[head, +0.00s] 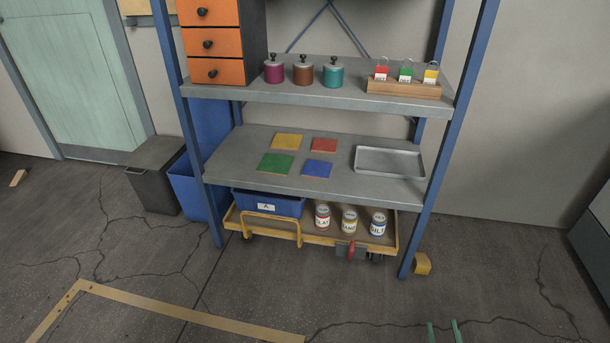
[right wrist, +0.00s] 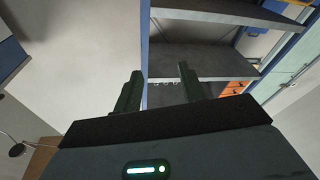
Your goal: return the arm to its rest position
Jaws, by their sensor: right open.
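My right gripper (head: 443,332) shows only as two green fingertips at the bottom edge of the head view, right of centre. The tips are apart, with bare floor between them. In the right wrist view the same gripper (right wrist: 160,82) is open and empty, its two dark fingers spread, with the shelf unit beyond them. The rest of my right arm is out of the head view. My left gripper is in neither view.
A blue-framed shelf unit (head: 313,91) stands ahead, holding tiles, a grey tray (head: 389,161), jars and orange drawers (head: 217,71). A trolley (head: 312,232) with cans and a blue bin (head: 268,204) is beneath. Cracked floor (head: 340,290) in front is clear.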

